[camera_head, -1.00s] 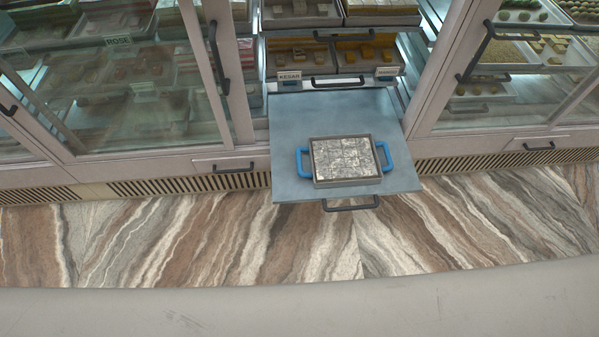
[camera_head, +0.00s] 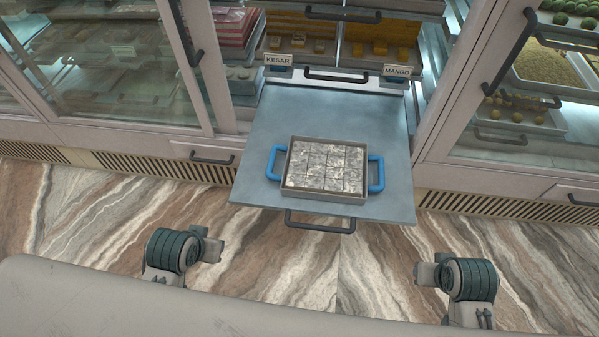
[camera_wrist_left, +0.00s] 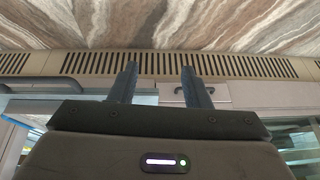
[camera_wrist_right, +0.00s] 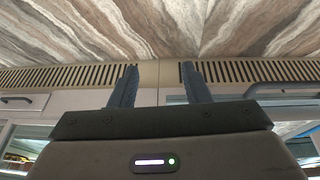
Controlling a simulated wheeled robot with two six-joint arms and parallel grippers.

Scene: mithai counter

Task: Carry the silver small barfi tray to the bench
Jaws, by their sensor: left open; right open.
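The silver small barfi tray (camera_head: 328,195) lies flat on a pulled-out grey shelf (camera_head: 262,135) in the head view. It has a blue handle at its left (camera_head: 273,163) and one at its right (camera_head: 377,174), and silver-topped barfi fills it. In the left wrist view my left gripper (camera_wrist_left: 160,75) is open and empty. In the right wrist view my right gripper (camera_wrist_right: 158,75) is open and empty. In the head view parts of my arms show below the shelf, one on each side, apart from the tray; the fingers are not visible there. No bench can be made out.
Glass display cases (camera_head: 100,70) stand on both sides of the shelf. Trays labelled KESAR (camera_head: 278,60) and MANGO (camera_head: 397,71) sit behind it. A dark bar handle (camera_head: 320,222) sticks out at the shelf's front. The marble-patterned floor (camera_head: 120,215) in front is clear.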

